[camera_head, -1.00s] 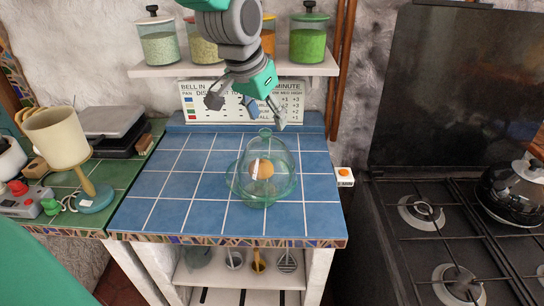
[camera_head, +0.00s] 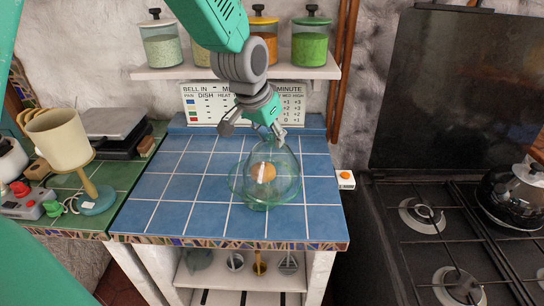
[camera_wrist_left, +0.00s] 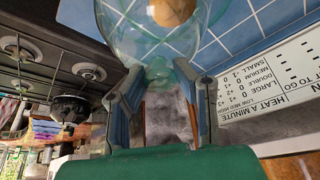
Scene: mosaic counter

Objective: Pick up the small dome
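The small dome (camera_head: 285,177) is clear greenish glass over an orange-brown round item (camera_head: 263,172) on the blue tiled counter (camera_head: 180,185). It appears slightly tilted. My left gripper (camera_head: 254,127) is above it, reaching down from the back, with a fingertip touching or very close to the dome's top. The knob is not clear there. The dome's glass (camera_wrist_left: 125,35) lies just beyond the fingertips. My right gripper is not in view.
A shelf (camera_head: 225,72) with lidded glass jars and a chart sign (camera_head: 203,105) stand behind the counter. A beige lamp (camera_head: 60,140) is at left. A small white box (camera_head: 345,181) and the black stove (camera_head: 405,235) are at right. The counter's front left is clear.

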